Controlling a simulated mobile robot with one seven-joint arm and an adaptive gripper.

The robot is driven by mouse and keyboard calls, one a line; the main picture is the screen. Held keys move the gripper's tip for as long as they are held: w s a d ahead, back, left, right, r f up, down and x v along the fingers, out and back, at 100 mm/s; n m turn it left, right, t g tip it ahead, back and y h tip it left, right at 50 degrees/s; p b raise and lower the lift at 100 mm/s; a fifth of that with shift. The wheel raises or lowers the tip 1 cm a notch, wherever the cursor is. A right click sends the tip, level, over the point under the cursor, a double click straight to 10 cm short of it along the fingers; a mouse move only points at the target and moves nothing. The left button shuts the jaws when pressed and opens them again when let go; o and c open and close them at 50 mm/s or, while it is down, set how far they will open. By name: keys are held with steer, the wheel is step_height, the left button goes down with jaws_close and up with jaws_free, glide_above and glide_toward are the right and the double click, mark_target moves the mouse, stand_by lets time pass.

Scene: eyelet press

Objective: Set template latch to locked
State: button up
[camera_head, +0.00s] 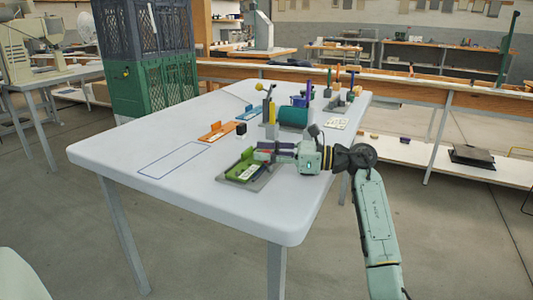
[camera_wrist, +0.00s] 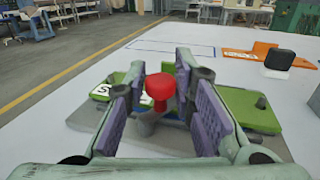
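A green template (camera_wrist: 245,108) with white lettering lies on a grey base plate (camera_wrist: 88,118) near the table's front edge. In the head view the green template (camera_head: 242,170) is partly behind my gripper. A red knob (camera_wrist: 160,87) on a short grey lever, apparently the latch, stands up at the template in the wrist view. My gripper (camera_wrist: 160,76) is open, with its purple-padded fingers on either side of the knob and gaps visible. In the head view my gripper (camera_head: 262,151) is low over the template. The lever's lower end is partly hidden.
A teal cylinder (camera_head: 293,116) and several tools stand at the back. A blue outlined rectangle (camera_head: 172,162) on the left is empty.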

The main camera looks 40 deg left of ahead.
steer(key=o, duration=0.3)
steer(key=v, duration=1.2)
steer(key=shift+w, duration=0.1)
steer(key=shift+r, duration=0.1)
